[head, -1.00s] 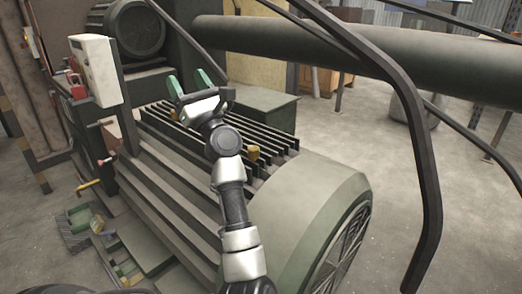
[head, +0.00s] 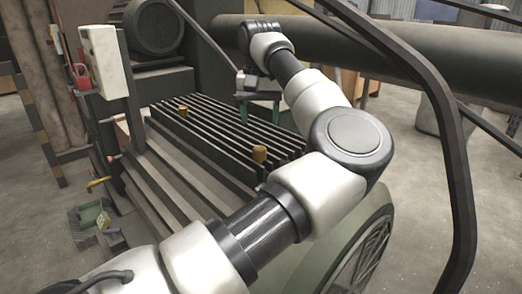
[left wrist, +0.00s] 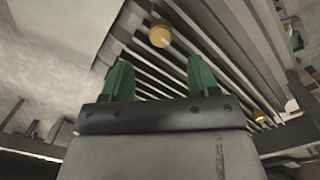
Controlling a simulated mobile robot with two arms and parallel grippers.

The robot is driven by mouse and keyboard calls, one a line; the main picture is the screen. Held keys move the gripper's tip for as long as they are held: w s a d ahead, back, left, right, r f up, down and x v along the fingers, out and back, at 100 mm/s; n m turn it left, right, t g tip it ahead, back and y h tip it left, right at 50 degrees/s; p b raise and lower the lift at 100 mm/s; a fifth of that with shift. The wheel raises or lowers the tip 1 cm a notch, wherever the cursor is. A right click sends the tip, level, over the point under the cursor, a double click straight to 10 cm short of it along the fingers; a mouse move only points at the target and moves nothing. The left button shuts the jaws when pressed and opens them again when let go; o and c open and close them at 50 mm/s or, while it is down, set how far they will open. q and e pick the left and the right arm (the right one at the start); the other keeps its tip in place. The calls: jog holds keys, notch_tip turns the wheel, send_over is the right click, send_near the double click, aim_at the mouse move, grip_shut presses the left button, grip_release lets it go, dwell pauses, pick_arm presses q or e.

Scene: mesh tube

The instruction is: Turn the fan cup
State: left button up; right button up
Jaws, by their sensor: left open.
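Two small brass cups stand on the ribbed top of the green motor (head: 165,180). The fan cup, the one closer to the fan end, shows in the head view (head: 259,154); the other cup (head: 183,110) is farther back to the left. My left gripper (head: 260,112) is open and empty, pointing down near the far side of the ribs, beyond the fan cup and apart from it. In the left wrist view, a cup that looks like the fan cup (left wrist: 160,34) lies ahead, between the lines of the open green fingers (left wrist: 162,75). The other cup (left wrist: 259,115) is at lower right. My right gripper is not in view.
The round fan cover (head: 365,235) is at the motor's near right end, partly behind my left arm. A dark bent bar (head: 455,150) crosses the right side. A thick pipe (head: 400,55) runs behind. A white box (head: 104,60) stands at left.

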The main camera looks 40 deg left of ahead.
aim_at(260, 147)
pick_arm(q)
notch_tip(260, 147, down, 9)
jog(key=shift+r+b, duration=0.1)
jog(key=shift+b, duration=0.7)
jog(key=c, duration=0.9)
